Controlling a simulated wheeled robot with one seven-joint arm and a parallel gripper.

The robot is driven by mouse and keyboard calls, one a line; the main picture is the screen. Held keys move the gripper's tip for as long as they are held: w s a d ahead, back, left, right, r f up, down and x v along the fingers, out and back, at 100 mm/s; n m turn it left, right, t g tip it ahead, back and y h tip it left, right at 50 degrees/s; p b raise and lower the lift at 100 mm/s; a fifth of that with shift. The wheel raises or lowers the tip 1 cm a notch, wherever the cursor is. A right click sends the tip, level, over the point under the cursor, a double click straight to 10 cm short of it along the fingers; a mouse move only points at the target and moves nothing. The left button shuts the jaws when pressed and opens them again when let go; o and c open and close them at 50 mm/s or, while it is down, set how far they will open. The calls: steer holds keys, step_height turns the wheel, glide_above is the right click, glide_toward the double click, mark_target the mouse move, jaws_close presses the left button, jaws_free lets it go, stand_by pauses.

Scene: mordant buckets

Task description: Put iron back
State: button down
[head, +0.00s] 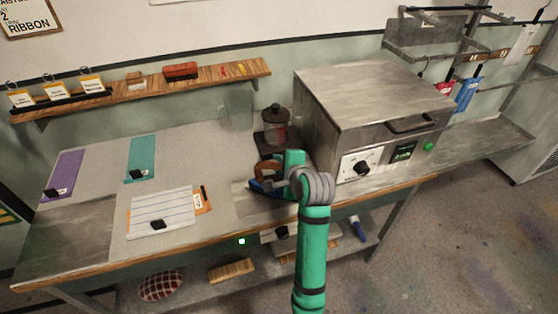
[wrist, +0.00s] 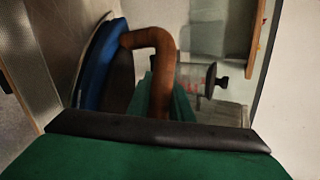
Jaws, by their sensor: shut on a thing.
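The iron has a blue body (head: 258,187) and a brown handle (head: 266,170). It is at the front right of the workbench, over or on a grey metal plate (head: 252,205); I cannot tell whether it touches. My gripper (head: 275,175) is shut on the iron's handle, and my wrist partly hides the iron. In the wrist view, the blue body (wrist: 98,65) and the curved brown handle (wrist: 152,40) stand just beyond the dark edge of my gripper (wrist: 160,128). The fingertips are mostly hidden there.
A large metal oven (head: 370,100) stands right of the iron. A lidded glass jar (head: 275,128) stands behind it. A clipboard (head: 165,210), a teal strip (head: 141,157) and a purple strip (head: 65,175) lie to the left. A wooden shelf (head: 140,90) runs along the wall.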

steer(key=c, duration=1.6)
jaws_free()
steer(key=shift+f, duration=0.1)
steer(key=shift+s, duration=0.1)
steer(key=v, duration=1.2)
steer(key=shift+a, duration=0.1)
